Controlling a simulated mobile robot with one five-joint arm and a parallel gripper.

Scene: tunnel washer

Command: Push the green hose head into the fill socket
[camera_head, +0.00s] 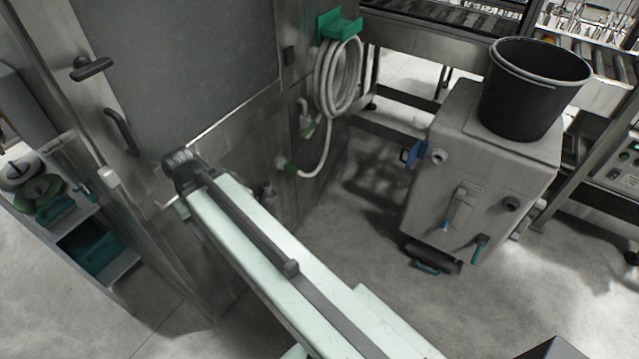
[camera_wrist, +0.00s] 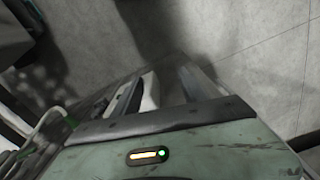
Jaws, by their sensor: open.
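A pale hose hangs coiled (camera_head: 338,85) on a green wall bracket (camera_head: 340,25) in the head view. A small green piece (camera_head: 308,130) shows beneath a pale fitting beside the coil. The hose's lower run ends at another green piece (camera_head: 288,167) against a pale round wall fitting (camera_head: 280,162). I cannot tell which is the hose head. A pale round port (camera_head: 438,156) on the grey cabinet may be the fill socket; I cannot be sure. My gripper (camera_wrist: 168,88) is open in the wrist view, with no hose seen between its fingers. In the head view it is largely hidden behind my arm.
The grey cabinet (camera_head: 475,185) carries a black bucket (camera_head: 532,95) and has a blue handle (camera_head: 408,155) protruding left. A steel wall with a door (camera_head: 180,60) stands behind my arm. Shelves with green items (camera_head: 55,210) are at left. Floor between wall and cabinet is clear.

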